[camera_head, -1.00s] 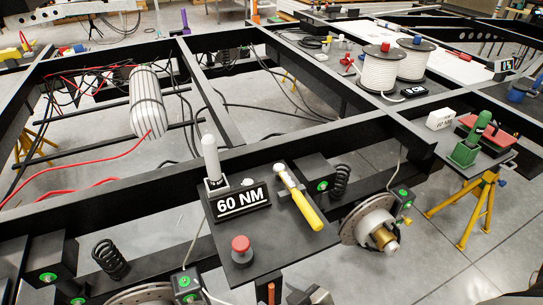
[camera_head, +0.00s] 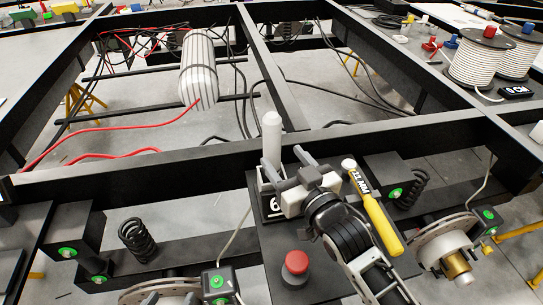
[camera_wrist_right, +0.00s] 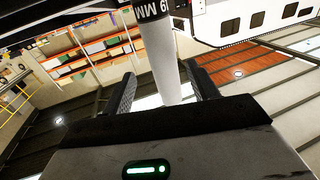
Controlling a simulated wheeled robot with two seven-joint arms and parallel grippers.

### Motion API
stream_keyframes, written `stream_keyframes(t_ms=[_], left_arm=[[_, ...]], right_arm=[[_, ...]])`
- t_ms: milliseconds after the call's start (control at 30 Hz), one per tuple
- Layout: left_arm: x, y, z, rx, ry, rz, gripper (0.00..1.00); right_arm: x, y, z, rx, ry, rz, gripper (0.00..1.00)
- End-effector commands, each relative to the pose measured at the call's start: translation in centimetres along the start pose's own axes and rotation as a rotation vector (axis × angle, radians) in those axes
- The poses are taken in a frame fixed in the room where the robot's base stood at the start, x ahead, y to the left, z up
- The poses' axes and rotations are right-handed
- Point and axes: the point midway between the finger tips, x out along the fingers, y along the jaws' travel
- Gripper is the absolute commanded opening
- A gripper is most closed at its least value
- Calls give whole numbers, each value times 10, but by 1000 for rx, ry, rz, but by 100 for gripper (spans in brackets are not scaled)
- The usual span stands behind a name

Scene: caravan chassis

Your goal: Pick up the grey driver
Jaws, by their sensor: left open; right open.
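The grey driver (camera_head: 271,138) stands upright in a small holder on the dark plate (camera_head: 262,270). It also shows in the right wrist view as a pale grey shaft (camera_wrist_right: 160,58) with a black lettered band. My right gripper (camera_head: 286,163) is open at the driver, its arm coming in from the lower right. In the right wrist view the shaft stands between the two open fingers (camera_wrist_right: 163,92), with a visible gap toward the right finger. The gripper hides the driver's lower part and most of the sign behind it. My left gripper is not in view.
A yellow-handled tool (camera_head: 376,222) lies just right of my right gripper. A red button (camera_head: 296,264) sits in front on the same plate. A black frame beam (camera_head: 140,168) runs behind. Springs (camera_head: 137,240) and a brake disc (camera_head: 445,245) flank the plate.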

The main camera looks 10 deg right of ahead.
Motion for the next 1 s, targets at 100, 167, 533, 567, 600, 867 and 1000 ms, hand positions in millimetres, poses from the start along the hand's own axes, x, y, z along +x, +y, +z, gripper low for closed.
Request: stream_keyframes(t_ms=[100,167,533,567,600,867,1000], left_arm=[[0,0,-1,0,0,0,58],[0,0,-1,0,1,0,58],[-1,0,-2,4,0,-2,58],[-1,0,-2,4,0,-2,58],[-1,0,-2,4,0,-2,58],[-1,0,-2,4,0,-2,58],[0,0,-2,4,0,-1,58]], right_arm=[[14,0,-1,0,1,0,59],[20,-1,-1,0,1,0,59],[68,-6,0,-1,0,0,59],[69,-6,0,-1,0,0,59],[70,-6,0,-1,-1,0,59],[70,-6,0,0,-1,-1,45],[70,-6,0,0,-1,0,6]])
